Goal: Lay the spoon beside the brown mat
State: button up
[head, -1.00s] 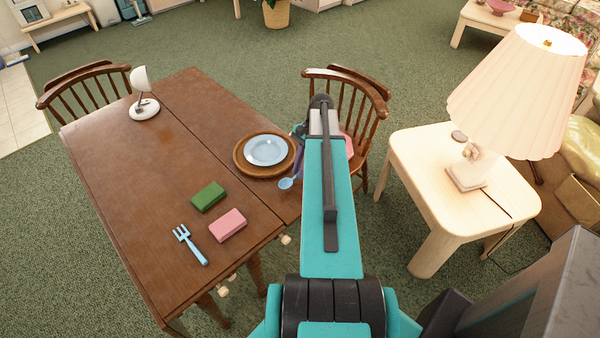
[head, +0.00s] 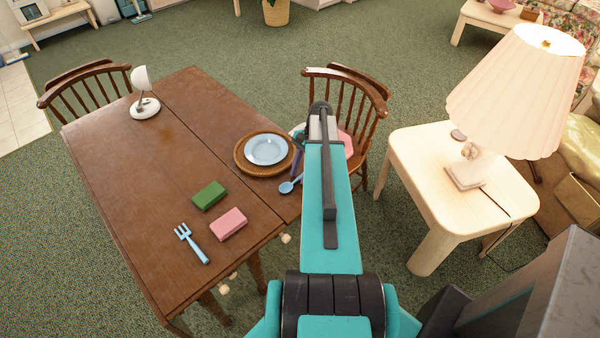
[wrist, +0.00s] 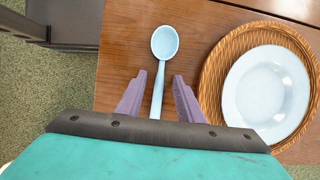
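The light-blue spoon (head: 287,187) lies on the brown table near its right edge, just beside the round brown woven mat (head: 240,161). In the wrist view the spoon (wrist: 164,45) points its bowl away from me, to the left of the mat (wrist: 212,75) with a gap between them. My gripper (wrist: 159,76) is open, with one purple finger on each side of the spoon's handle and a visible gap to each. The handle's end is hidden by my gripper's body. In the head view my arm hides most of the gripper.
A light-blue plate (head: 267,149) sits on the mat. A green block (head: 209,195), a pink block (head: 228,224) and a blue fork (head: 190,243) lie nearer on the table. A small white lamp (head: 144,100) stands at the far left. A chair (head: 345,95) stands behind my arm.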

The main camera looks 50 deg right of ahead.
jog(key=shift+r, duration=0.1)
jog(key=b+v, duration=0.3)
jog(key=v, duration=0.9)
jog(key=shift+b, duration=0.3)
jog(key=shift+r, duration=0.15)
dwell(0.8)
